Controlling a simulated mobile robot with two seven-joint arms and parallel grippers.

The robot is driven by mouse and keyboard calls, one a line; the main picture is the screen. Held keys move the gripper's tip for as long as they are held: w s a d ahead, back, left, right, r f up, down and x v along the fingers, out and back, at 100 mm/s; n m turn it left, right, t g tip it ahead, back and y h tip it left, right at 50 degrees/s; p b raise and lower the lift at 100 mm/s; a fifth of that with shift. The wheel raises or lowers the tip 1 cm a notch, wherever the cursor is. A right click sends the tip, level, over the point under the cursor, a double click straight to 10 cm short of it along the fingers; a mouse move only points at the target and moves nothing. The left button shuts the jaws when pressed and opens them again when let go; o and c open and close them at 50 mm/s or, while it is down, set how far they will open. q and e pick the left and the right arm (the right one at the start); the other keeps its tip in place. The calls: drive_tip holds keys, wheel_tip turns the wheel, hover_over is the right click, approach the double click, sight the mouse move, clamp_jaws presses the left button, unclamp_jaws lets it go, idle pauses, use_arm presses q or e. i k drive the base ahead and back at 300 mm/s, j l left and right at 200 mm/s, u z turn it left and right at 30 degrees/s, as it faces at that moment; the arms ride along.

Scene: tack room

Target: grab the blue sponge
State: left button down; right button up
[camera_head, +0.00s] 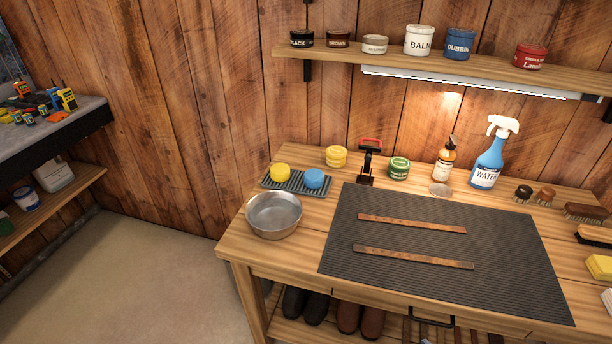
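The blue sponge (314,178) is a small round pad. It rests on the right part of a dark ribbed tray (296,186) at the back left of the wooden workbench. A similar yellow sponge (280,172) sits on the same tray to its left. Neither of my grippers shows in the head view.
A metal bowl (274,216) stands just in front of the tray. A dark clamp-like stand (368,160) with a red top is right of it. A black ribbed mat (440,250) bears two leather straps. A blue spray bottle (490,158) and brushes stand further right.

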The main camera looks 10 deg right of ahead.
sight(312, 178)
drive_tip(key=i+j+z, duration=0.1)
drive_tip(key=j, duration=0.25)
drive_tip(key=i+j, duration=0.15)
drive_tip(key=j, duration=0.25)
drive_tip(key=i+j+z, duration=0.15)
drive_tip(key=j, duration=0.25)
drive_tip(key=i+j, duration=0.1)
drive_tip(key=j, duration=0.3)
drive_tip(key=i+j+z, duration=0.15)
drive_tip(key=j, duration=0.25)
drive_tip(key=k+l, duration=0.05)
